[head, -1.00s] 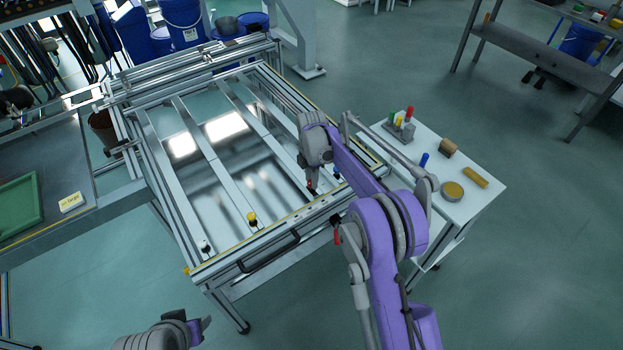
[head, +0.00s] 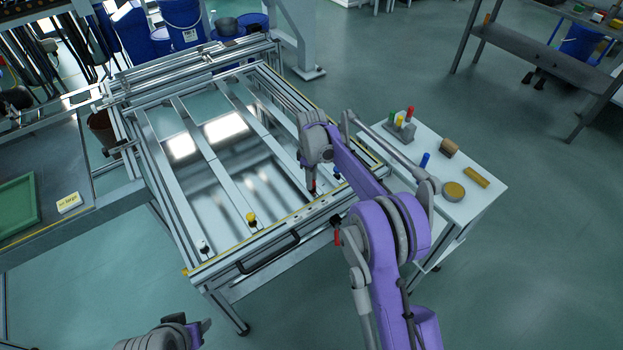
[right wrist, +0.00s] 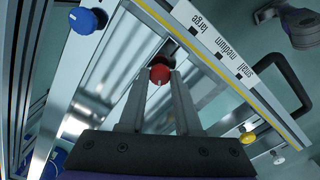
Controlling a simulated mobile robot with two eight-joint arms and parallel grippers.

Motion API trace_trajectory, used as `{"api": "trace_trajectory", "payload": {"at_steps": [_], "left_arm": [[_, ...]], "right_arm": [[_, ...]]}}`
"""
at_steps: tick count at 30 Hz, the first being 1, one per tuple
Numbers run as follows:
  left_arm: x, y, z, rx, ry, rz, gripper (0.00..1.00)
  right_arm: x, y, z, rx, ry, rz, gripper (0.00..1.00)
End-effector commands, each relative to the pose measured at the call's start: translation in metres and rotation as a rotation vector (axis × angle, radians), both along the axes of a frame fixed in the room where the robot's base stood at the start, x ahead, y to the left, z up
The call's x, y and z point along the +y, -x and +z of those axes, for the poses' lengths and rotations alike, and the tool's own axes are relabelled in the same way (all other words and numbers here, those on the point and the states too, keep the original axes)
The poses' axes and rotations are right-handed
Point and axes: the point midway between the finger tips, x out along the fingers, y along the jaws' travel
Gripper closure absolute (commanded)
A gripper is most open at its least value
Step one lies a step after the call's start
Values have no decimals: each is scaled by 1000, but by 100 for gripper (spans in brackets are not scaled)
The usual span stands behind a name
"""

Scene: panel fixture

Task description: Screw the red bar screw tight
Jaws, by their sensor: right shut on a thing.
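The red bar screw (right wrist: 159,74) has a round red knob and stands at the front rail of the panel fixture (head: 225,262). In the right wrist view its knob sits between the fingertips of my right gripper (right wrist: 160,82), which is shut on it. In the head view the right gripper (head: 312,181) points down at the front rail, with a bit of red at its tips. The screw's lower part is mostly hidden. My left gripper (head: 192,328) is at the bottom edge, away from the fixture; its jaw opening is unclear.
A blue screw (right wrist: 88,20) is close to the red one. A yellow screw (head: 251,218) and a white screw (head: 204,247) stand farther left along the front rail. A black handle (head: 268,254) sticks out in front. A white side table (head: 478,205) stands right.

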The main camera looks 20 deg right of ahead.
Motion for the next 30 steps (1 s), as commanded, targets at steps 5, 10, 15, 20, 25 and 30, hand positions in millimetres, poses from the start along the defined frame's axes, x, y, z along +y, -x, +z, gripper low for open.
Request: {"api": "trace_trajectory", "payload": {"at_steps": [5,10,15,20,25,30], "left_arm": [[0,0,-1,0,0,0,50],[0,0,-2,1,0,0,50],[0,0,-3,1,0,0,50],[0,0,-4,1,0,0,50],[0,0,-5,2,0,0,50],[0,0,-5,2,0,0,50]], "right_arm": [[0,0,0,-1,1,-168,100],[0,0,0,-1,1,-330,100],[0,0,0,-1,0,-491,100],[0,0,0,-1,0,-643,100],[0,0,0,-1,0,-804,100],[0,0,0,-1,0,-966,100]]}}
